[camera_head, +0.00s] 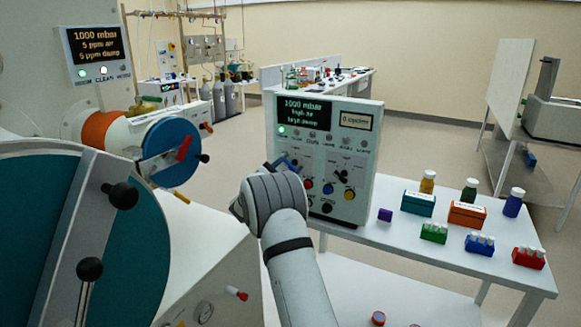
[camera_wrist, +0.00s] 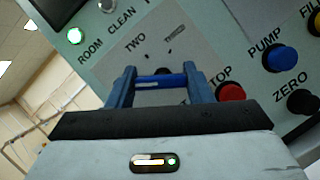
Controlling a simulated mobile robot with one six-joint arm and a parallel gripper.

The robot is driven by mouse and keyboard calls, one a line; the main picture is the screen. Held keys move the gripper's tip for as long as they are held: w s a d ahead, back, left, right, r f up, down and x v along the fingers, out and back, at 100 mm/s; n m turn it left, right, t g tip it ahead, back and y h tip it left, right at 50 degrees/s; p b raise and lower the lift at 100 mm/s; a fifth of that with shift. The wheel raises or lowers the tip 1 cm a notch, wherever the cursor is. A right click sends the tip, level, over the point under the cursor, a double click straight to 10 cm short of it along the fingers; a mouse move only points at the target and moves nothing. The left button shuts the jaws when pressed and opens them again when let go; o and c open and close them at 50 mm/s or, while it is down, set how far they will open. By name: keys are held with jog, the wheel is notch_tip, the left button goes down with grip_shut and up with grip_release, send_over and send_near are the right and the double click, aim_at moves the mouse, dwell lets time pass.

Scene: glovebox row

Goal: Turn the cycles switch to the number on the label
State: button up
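The control panel (camera_head: 325,150) stands upright on the white table. Its small label (camera_head: 357,122) reads "cycles" after a digit too small to read surely. The cycles switch shows in the wrist view as a bright blue bar knob (camera_wrist: 160,82), with the words TWO and THREE on the panel above it. My gripper (camera_wrist: 160,88) has its two blue-grey fingers at either end of this knob, with no clear gap to it. In the head view my gripper (camera_head: 287,166) is at the panel's lower left, where my wrist partly hides the panel. The switch's pointing direction is unclear.
A red STOP button (camera_wrist: 230,92) is close right of my fingers; a blue PUMP button (camera_wrist: 281,58) and black ZERO button (camera_wrist: 303,101) lie beyond. Bottles and small coloured racks (camera_head: 433,233) stand on the table's right. A large glovebox with a blue door (camera_head: 172,150) is left.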

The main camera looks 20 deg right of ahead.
jog(key=c, duration=0.4)
jog(key=shift+d, duration=0.1)
jog(key=shift+c, duration=0.5)
